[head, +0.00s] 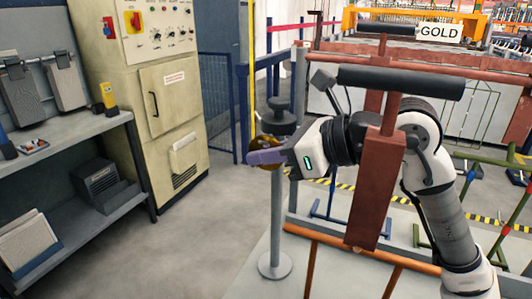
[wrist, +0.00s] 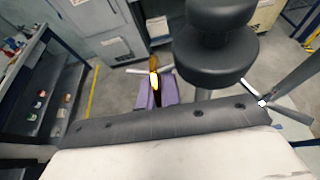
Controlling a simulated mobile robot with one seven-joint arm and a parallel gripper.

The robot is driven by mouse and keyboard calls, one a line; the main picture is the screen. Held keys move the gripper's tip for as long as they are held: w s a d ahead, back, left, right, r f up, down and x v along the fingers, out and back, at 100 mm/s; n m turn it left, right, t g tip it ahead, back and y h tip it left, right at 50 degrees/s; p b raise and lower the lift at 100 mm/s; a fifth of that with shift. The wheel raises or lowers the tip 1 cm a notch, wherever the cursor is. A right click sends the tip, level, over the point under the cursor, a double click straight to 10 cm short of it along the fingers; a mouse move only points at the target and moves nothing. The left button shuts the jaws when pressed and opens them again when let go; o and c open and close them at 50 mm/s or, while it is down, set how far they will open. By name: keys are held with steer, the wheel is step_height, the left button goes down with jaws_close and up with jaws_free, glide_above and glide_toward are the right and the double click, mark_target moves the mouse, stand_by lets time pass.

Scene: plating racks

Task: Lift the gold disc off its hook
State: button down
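The gold disc (head: 264,142) shows in the head view at the tips of my gripper (head: 264,156), beside a grey post with a dark, knobbed top. The purple fingers cover part of it. In the wrist view the disc (wrist: 154,72) is seen nearly edge-on, as a narrow yellow-gold shape between the fingertips of my gripper (wrist: 157,88). The fingers stand a little apart, one on each side of it. I cannot tell whether both press on it. A thin pale bar (wrist: 134,71) crosses by the disc. The hook's contact with the disc is hidden.
The post's dark round top (wrist: 216,55) is close to the right of my fingers in the wrist view. A red-brown rack frame (head: 377,190) stands by my arm. A shelf bench (head: 75,130) and beige cabinet (head: 150,100) are at left, with clear floor before them.

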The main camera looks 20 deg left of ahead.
steer(key=shift+s+r, duration=0.1)
steer(key=shift+r, duration=0.5)
stand_by(0.6)
steer(key=shift+s+a+r, duration=0.1)
steer(key=shift+s+r, duration=0.15)
steer(key=shift+s, duration=0.3)
stand_by(0.3)
steer(key=shift+s+f+b, duration=0.1)
steer(key=shift+s+b, duration=0.25)
steer(key=shift+s, duration=0.4)
steer(key=s+r+b, duration=0.1)
steer(key=s, duration=0.6)
steer(key=shift+s, duration=0.25)
